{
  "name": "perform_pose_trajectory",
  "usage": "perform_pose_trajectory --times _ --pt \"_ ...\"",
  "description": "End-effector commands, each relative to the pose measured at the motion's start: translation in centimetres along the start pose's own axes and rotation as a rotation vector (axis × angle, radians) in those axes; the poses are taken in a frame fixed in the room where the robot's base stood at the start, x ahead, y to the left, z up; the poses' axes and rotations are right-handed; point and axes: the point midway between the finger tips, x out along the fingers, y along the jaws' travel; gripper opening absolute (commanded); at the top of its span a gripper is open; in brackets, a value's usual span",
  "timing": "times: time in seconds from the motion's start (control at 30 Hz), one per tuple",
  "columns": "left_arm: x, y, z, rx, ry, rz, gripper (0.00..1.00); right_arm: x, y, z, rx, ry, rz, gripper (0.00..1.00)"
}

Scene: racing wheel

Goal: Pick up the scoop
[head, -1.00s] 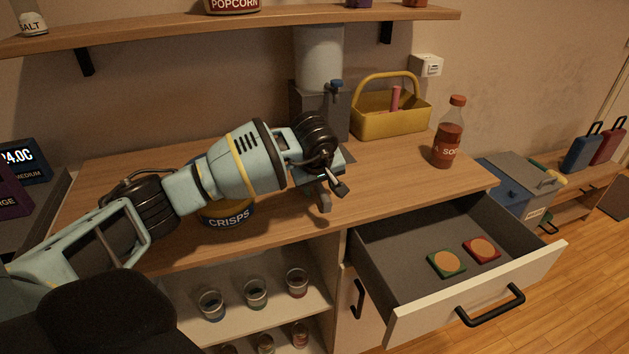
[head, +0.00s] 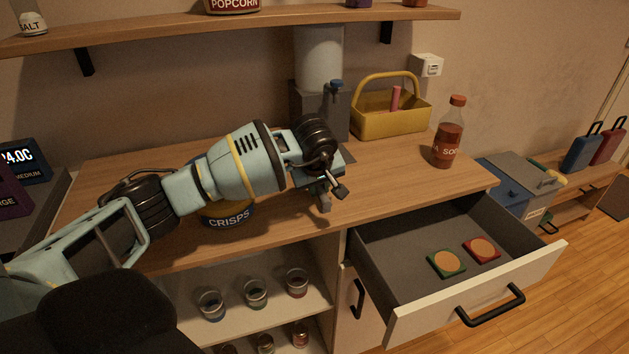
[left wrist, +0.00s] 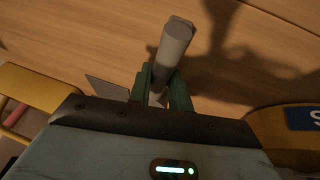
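The scoop (left wrist: 172,45) shows in the left wrist view as a grey, rounded handle pointing away from my wrist over the wooden counter. My left gripper (left wrist: 163,88) has its green fingers close against both sides of the handle and looks shut on it. In the head view my left gripper (head: 324,194) is low over the counter's front part, between the crisps tub and the open drawer. The rest of the scoop is hidden by the gripper. My right gripper is not in view.
A crisps tub (head: 228,216) stands under my left arm. A dispenser (head: 318,75), a yellow caddy (head: 390,122) and a soda bottle (head: 449,135) stand behind and right. The drawer (head: 400,322) is open, with two coasters inside. Small glasses stand on the shelf below.

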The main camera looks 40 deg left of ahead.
Motion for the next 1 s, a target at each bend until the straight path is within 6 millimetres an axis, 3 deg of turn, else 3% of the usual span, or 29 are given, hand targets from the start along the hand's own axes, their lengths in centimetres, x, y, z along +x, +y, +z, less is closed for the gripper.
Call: perform_pose_trajectory --times 0.13,0.53,0.8,1.0 --pt "0.0 0.0 0.0 0.0 0.0 -0.001 0.0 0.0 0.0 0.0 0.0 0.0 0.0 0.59" --pt "-0.4 0.1 -0.1 0.001 -0.001 0.001 0.0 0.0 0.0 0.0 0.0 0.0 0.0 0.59" --pt "-4.0 0.8 -1.6 0.001 0.002 0.002 0.0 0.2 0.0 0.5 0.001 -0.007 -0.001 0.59" --pt "-5.6 -0.7 1.7 0.005 0.0 0.001 0.0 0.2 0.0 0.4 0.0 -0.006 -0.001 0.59"
